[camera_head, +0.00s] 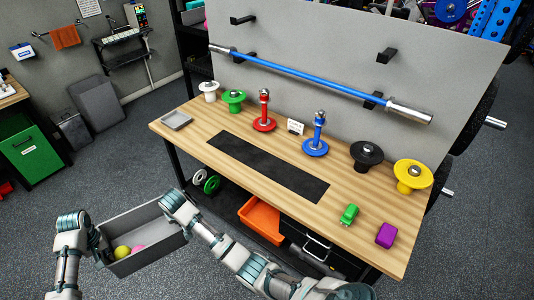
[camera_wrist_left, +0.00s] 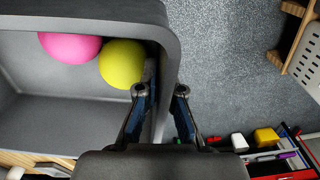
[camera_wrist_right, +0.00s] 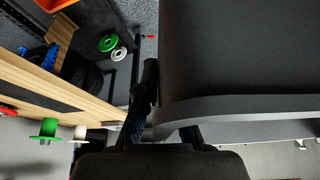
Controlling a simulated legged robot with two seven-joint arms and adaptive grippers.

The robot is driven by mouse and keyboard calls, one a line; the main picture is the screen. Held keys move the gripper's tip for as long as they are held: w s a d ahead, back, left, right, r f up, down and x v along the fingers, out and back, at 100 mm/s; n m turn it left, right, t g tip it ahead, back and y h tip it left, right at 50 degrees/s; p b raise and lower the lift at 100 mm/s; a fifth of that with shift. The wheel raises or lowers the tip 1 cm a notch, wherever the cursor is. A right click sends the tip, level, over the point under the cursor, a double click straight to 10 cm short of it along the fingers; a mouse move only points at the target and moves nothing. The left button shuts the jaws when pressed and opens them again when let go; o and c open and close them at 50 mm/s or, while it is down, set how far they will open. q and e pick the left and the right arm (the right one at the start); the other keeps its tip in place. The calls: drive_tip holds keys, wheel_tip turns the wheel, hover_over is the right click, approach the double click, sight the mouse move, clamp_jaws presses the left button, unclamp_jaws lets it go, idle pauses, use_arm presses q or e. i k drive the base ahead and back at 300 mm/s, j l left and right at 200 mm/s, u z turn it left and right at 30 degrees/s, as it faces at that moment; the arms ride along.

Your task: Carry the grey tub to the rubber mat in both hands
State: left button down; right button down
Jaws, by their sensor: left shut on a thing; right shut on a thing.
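The grey tub (camera_head: 150,263) hangs in front of the table's left end, above the floor. A yellow ball (camera_wrist_left: 122,63) and a pink ball (camera_wrist_left: 70,46) lie inside it. My left gripper (camera_head: 104,257) is shut on the tub's left wall; in the left wrist view its fingers (camera_wrist_left: 160,100) straddle the wall. My right gripper (camera_head: 185,225) is at the tub's right end; in the right wrist view its fingers (camera_wrist_right: 165,105) close on the tub's rim. The black rubber mat (camera_head: 268,166) lies flat on the table, bare, to the right of the tub.
The wooden table (camera_head: 360,235) holds a small grey tray (camera_head: 176,120), red (camera_head: 264,115) and blue (camera_head: 316,140) plate stands, and green (camera_head: 349,214) and purple (camera_head: 386,235) blocks. An orange bin (camera_head: 262,218) sits beneath. Open floor lies left of the table.

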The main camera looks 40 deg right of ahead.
sight(279, 170)
drive_tip(key=i+z, duration=0.3)
drive_tip(key=i, duration=0.25)
drive_tip(key=i+j+z, duration=0.1)
drive_tip(key=i+z, duration=0.2)
drive_tip(key=i, duration=0.25)
drive_tip(key=i+z, duration=0.1)
drive_tip(key=z, duration=1.4)
